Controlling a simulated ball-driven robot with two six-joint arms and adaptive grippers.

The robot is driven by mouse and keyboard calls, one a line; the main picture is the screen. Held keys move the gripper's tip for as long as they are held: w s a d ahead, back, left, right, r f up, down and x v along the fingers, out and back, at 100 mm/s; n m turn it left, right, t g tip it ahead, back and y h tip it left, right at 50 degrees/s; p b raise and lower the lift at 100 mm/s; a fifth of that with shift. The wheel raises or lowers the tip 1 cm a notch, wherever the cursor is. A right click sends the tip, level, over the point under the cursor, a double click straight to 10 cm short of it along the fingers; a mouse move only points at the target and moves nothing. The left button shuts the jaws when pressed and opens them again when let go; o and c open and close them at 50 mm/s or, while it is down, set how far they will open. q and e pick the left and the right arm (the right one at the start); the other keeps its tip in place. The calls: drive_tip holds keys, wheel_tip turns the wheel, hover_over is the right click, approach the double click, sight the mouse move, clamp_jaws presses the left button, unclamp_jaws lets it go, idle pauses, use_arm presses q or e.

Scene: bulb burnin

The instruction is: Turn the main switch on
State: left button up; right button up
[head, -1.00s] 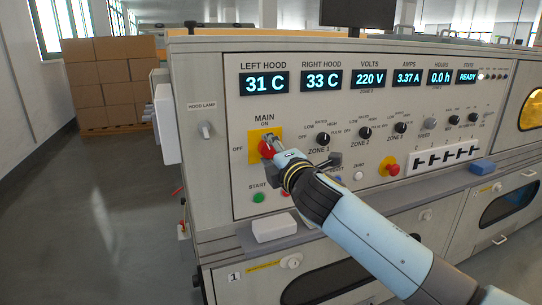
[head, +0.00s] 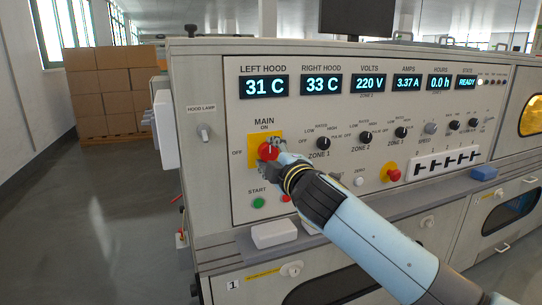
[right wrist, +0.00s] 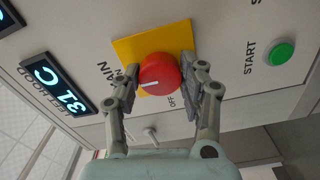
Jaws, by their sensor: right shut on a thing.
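The main switch (head: 267,152) is a red round knob on a yellow plate (head: 254,141), with MAIN and ON printed above it and OFF to its left in the head view. My right gripper (head: 274,148) has its fingers on either side of the knob and is shut on it. In the right wrist view the red knob (right wrist: 160,72) sits between the two fingers of the right gripper (right wrist: 163,84). The knob's white mark points toward the MAIN and ON lettering. My left gripper is not in view.
The green START button (head: 258,203) is below the switch. Zone knobs (head: 323,142) and a red emergency button (head: 393,174) are to the right. A white block (head: 274,235) lies on the ledge below. The STATE display (head: 466,82) reads READY.

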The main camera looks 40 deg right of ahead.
drive_tip(key=shift+f, duration=0.1)
drive_tip(key=o, duration=1.2)
drive_tip(key=shift+c, duration=0.2)
drive_tip(key=v, duration=1.2)
